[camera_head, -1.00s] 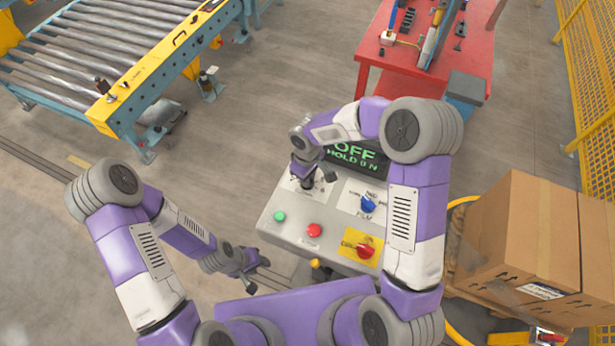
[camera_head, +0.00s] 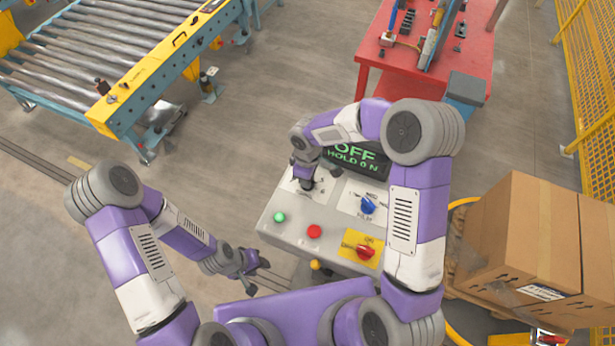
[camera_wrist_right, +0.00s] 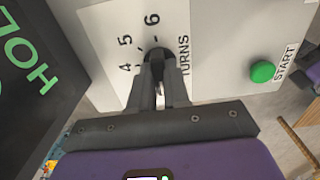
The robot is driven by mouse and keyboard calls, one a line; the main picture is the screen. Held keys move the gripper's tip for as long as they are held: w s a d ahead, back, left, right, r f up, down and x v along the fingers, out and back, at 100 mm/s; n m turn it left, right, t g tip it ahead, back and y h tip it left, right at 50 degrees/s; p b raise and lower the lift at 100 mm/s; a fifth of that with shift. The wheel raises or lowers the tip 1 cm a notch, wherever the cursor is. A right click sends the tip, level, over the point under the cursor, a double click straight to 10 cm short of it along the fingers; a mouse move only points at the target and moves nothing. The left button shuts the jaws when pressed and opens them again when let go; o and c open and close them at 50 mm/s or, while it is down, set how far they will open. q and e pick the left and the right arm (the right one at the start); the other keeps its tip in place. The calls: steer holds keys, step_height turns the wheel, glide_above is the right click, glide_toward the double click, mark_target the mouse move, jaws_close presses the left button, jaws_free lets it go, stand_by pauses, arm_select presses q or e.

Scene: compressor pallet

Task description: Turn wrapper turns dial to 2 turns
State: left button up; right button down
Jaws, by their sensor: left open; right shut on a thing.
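The wrapper turns dial (camera_wrist_right: 158,53) is a small dark knob on the grey control panel (camera_head: 285,232). In the right wrist view it sits between the fingers of my right gripper (camera_wrist_right: 160,88), which is shut on it. The printed numbers 4, 5 and 6 and the word TURNS show around it; the other numbers and the dial's pointer are hidden. In the head view my right gripper (camera_head: 306,184) points down at the panel's upper left and covers the dial. My left gripper (camera_head: 252,268) is open and empty, low to the left of the panel.
The panel also bears a green START button (camera_head: 279,217), a red button (camera_head: 314,231), a blue knob (camera_head: 367,205) and a red switch (camera_head: 365,251). A display (camera_head: 355,156) reads OFF and HOLD 0 N. Cardboard boxes (camera_head: 520,235) stand close on the right.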

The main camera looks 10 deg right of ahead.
steer(key=c, duration=1.1)
jaws_free()
steer(key=shift+r, duration=0.1)
step_height(320, 180, up, 7)
steer(key=shift+r, duration=0.2)
